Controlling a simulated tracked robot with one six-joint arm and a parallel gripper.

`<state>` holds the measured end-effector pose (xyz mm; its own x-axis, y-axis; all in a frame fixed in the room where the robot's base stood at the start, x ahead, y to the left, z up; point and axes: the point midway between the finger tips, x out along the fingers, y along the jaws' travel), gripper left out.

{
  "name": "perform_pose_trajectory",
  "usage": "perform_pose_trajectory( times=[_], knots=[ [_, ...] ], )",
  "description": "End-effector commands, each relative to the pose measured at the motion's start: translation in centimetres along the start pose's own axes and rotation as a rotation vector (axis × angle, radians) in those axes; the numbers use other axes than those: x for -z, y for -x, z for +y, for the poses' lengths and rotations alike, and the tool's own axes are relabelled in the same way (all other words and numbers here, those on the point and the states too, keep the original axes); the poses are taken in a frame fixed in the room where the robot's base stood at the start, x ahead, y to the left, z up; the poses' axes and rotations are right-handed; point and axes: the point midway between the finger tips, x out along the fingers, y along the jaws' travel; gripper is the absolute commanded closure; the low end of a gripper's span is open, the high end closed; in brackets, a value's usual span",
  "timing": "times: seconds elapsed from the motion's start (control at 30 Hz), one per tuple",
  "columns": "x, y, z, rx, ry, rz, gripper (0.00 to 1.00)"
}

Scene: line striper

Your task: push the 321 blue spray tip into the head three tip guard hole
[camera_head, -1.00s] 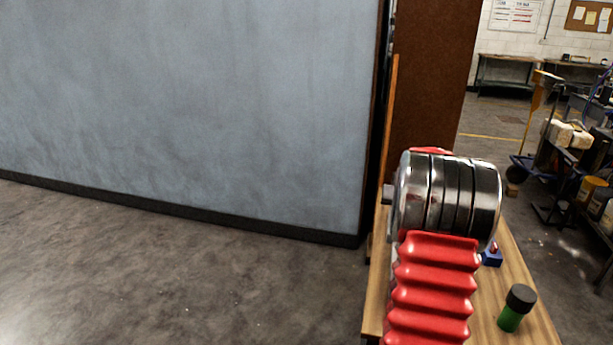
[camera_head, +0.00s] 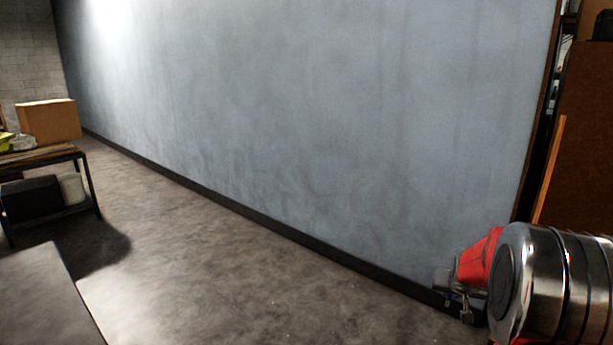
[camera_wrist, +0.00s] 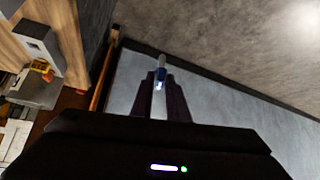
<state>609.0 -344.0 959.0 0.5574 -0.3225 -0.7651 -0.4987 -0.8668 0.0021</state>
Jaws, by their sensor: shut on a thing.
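My gripper (camera_wrist: 160,98) is shut on the small blue spray tip (camera_wrist: 161,74) in the wrist view. The tip sticks out past the dark fingers, and its outer end looks pale grey. Its number cannot be read. In the head view my gripper (camera_head: 458,304) is small and partly seen at the lower right, beside my shiny wrist, over the floor near the wall. I cannot make out a tip guard or its hole in either view.
A long grey-blue wall (camera_head: 300,130) fills the head view. A low bench (camera_head: 45,155) and cardboard box (camera_head: 48,120) stand at left. A grey flat surface (camera_head: 45,300) is at lower left. The wrist view shows a wooden surface (camera_wrist: 62,25) with a grey block (camera_wrist: 38,40).

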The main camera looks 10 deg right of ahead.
Motion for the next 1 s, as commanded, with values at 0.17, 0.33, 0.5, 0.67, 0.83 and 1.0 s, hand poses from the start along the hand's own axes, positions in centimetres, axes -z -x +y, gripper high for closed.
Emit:
perform_pose_trajectory(
  times=[0.17, 0.33, 0.5, 0.67, 0.83, 1.0],
  knots=[
    [-2.6, 1.1, -6.8, 0.065, 0.078, -0.001, 1.00],
    [-5.5, 2.6, -12.6, 0.125, 0.150, -0.001, 1.00],
    [-8.8, 4.4, -17.8, 0.185, 0.220, 0.000, 1.00],
    [-12.2, 6.3, -22.1, 0.242, 0.286, 0.000, 1.00],
    [-15.9, 8.4, -25.7, 0.297, 0.352, 0.000, 1.00],
    [-18.1, 9.8, -27.6, 0.331, 0.391, 0.001, 1.00]
  ],
)
